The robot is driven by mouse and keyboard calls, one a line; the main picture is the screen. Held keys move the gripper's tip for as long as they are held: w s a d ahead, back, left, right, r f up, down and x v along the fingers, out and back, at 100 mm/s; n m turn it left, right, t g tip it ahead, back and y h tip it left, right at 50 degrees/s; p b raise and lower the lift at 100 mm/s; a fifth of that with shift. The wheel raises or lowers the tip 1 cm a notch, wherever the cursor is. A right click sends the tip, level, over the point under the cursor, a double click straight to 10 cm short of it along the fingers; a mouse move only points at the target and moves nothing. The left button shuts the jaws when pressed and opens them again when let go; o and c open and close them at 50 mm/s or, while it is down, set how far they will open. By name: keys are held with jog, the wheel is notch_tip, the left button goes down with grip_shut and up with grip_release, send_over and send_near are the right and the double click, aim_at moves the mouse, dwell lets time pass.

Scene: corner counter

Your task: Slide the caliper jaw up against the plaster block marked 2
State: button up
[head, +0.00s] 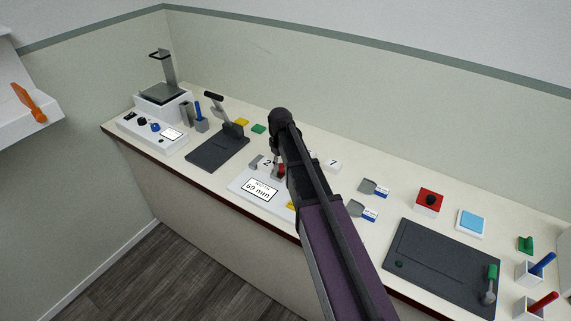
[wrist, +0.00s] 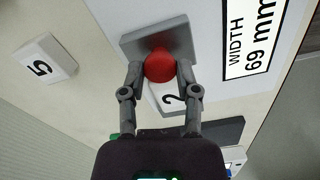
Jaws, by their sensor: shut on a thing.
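The caliper (head: 240,183) is a white unit on the counter whose display (wrist: 253,36) reads WIDTH 69 mm. My gripper (wrist: 160,76) is shut on the red knob (wrist: 159,64) of its grey sliding jaw (wrist: 138,43). The knob also shows in the head view (head: 281,171), partly behind my arm. The white plaster block marked 2 (wrist: 167,100) lies on the caliper, between the sliding jaw and the grey fixed jaw (head: 256,162). My fingers and the knob hide where the sliding jaw faces the block, so I cannot tell whether they touch.
White blocks marked 5 (wrist: 45,62) and 7 (head: 333,165) stand on the counter away from the caliper. A dark lever device (head: 218,148) is to its left, and grey-and-white tags (head: 373,188) are to its right. The wall runs behind.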

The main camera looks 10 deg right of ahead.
jog(key=o, duration=0.9)
jog(key=shift+w+a, duration=0.15)
jog(key=shift+c, duration=0.2)
dwell(0.5)
